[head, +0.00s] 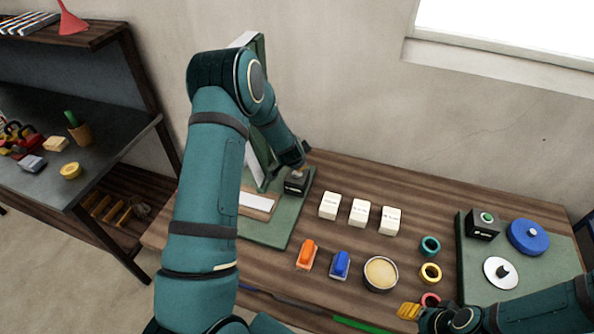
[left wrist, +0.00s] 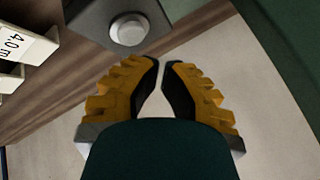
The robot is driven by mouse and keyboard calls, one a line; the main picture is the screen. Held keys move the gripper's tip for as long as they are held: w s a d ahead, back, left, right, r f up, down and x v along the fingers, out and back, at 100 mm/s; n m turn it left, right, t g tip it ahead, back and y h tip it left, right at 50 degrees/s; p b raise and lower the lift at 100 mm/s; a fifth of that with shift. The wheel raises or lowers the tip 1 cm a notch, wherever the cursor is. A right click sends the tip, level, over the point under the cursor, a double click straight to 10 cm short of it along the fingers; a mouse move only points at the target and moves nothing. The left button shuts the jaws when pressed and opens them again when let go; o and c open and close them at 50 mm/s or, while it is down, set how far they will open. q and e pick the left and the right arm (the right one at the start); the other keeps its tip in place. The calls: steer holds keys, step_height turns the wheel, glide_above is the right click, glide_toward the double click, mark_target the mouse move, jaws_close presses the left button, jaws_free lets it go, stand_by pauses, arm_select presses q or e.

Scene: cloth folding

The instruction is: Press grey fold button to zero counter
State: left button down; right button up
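The grey fold button (left wrist: 128,31) is a pale round cap on a dark box, seen at the top of the left wrist view. In the head view the dark box (head: 296,186) stands on the green mat at the back left of the table; my left gripper largely hides its top. My left gripper (head: 299,170) is just above this box. In the left wrist view its yellow fingers (left wrist: 162,63) have their tips almost together with nothing between them; the button lies beyond the tips. Contact cannot be told. My right gripper (head: 409,311) is low at the front right, its opening unclear.
A black box with a green button (head: 487,217) stands on the right mat beside a blue disc (head: 528,237). Several white blocks (head: 359,212), an orange clicker (head: 307,254), a blue clicker (head: 340,264), a round tin (head: 380,274) and coloured rings (head: 430,272) occupy the middle.

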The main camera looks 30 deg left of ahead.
mark_target(297, 171)
arm_select(q)
steer(key=shift+r+p, duration=1.2)
steer(key=shift+r, duration=0.7)
steer(key=shift+f, duration=0.1)
